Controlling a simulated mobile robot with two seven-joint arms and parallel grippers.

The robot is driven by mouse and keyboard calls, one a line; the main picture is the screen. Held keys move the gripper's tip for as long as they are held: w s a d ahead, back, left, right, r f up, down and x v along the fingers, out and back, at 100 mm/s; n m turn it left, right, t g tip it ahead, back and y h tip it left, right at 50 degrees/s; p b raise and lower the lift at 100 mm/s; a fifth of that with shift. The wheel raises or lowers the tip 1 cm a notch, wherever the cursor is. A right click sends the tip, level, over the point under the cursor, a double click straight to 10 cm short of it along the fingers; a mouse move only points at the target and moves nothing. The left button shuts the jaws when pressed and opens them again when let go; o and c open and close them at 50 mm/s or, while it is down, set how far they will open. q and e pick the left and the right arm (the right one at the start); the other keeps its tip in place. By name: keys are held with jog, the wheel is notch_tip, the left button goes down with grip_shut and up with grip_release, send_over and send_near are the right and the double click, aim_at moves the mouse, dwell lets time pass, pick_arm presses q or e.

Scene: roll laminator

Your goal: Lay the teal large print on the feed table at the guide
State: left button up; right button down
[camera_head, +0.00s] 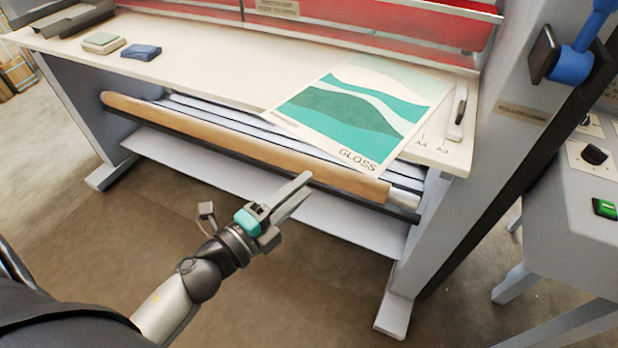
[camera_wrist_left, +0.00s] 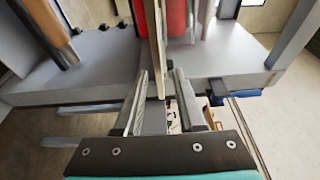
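The teal large print (camera_head: 352,108), a white sheet with teal wave bands and the word GLOSS, lies at an angle on the right part of the cream feed table (camera_head: 225,75). Its lower corner overhangs the table's front edge. A small pale piece with a dark slot (camera_head: 457,112), possibly the guide, stands to the right of the print, near size marks. My left gripper (camera_head: 299,190) is in front of and below the table edge, apart from the print. In the left wrist view its fingers (camera_wrist_left: 160,105) are apart, with no clear object held. My right gripper is not in view.
Red rollers (camera_head: 420,22) run behind the table. A brown roll (camera_head: 240,145) sits under its front edge. Small green (camera_head: 103,43) and blue (camera_head: 141,52) items lie at the far left. A grey post (camera_head: 500,130) and control cabinet (camera_head: 575,210) stand at right.

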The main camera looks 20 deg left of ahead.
aim_at(351, 146)
pick_arm(q)
jog(key=p+x, duration=0.2)
jog(key=x, duration=1.1)
jog(key=shift+w, duration=0.2)
jog(key=shift+x, duration=0.85)
grip_shut()
dwell(0.5)
